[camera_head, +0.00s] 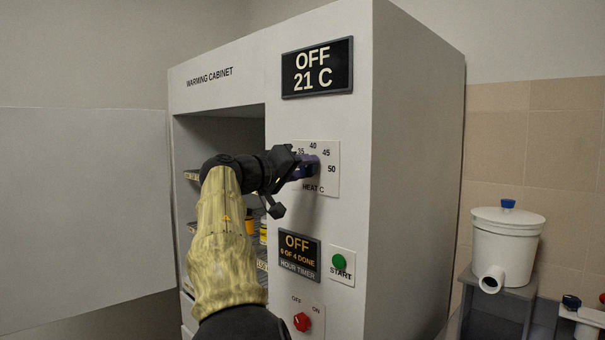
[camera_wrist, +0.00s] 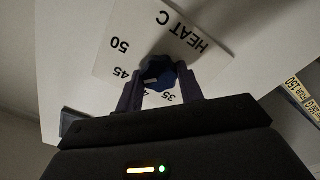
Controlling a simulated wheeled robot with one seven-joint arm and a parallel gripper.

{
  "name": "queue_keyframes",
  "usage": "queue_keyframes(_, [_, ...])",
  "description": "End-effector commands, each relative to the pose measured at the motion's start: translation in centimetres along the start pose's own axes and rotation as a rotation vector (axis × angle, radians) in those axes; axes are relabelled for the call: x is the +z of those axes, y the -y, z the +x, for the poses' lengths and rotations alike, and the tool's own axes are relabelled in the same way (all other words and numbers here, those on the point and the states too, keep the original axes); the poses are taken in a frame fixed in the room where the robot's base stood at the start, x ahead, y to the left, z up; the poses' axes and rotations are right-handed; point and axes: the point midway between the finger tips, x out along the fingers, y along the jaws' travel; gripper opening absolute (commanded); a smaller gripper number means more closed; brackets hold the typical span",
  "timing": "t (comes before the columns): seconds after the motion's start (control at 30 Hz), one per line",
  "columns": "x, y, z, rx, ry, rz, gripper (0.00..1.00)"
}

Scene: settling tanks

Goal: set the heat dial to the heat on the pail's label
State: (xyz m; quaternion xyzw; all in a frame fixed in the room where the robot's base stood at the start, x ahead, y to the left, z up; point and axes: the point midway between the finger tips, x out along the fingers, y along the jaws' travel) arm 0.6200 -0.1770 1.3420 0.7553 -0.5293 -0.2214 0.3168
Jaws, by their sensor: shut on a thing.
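The heat dial (camera_wrist: 157,70) is a blue knob on the white HEAT C plate (camera_head: 325,180) on the warming cabinet's front. The plate is marked 35, 40, 45 and 50. My gripper (camera_head: 307,168) is at the dial, and in the wrist view its fingers (camera_wrist: 159,80) are shut on the dial's two sides. The wrist view shows the plate upside down. I cannot tell which number the dial points at. The cabinet display (camera_head: 317,68) reads OFF, 21 C. I see no readable heat label on a pail; my arm hides part of the cabinet's inside.
The cabinet door (camera_head: 80,215) stands open at left. Below the dial are the hour timer (camera_head: 299,256), reading OFF, a green START button (camera_head: 339,262) and a red OFF/ON switch (camera_head: 302,322). A white lidded bucket (camera_head: 505,245) with a spout stands on a stand at right.

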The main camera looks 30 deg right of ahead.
Motion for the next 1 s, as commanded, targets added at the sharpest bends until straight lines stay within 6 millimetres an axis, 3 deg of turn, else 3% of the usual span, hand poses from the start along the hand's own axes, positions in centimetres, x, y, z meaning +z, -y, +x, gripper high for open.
queue_keyframes(0.4, [0.1,0.2,0.0,-0.003,0.005,0.008,0.14])
queue_keyframes(0.43, [0.1,0.2,0.0,-0.003,0.005,0.008,0.41])
queue_keyframes(0.53, [0.1,0.2,0.0,-0.002,0.004,0.007,0.59])
queue_keyframes(0.83, [0.1,0.1,-0.1,-0.001,0.002,0.008,0.59])
queue_keyframes(1.0, [0.1,0.2,-1.2,-0.002,0.001,0.008,0.59])
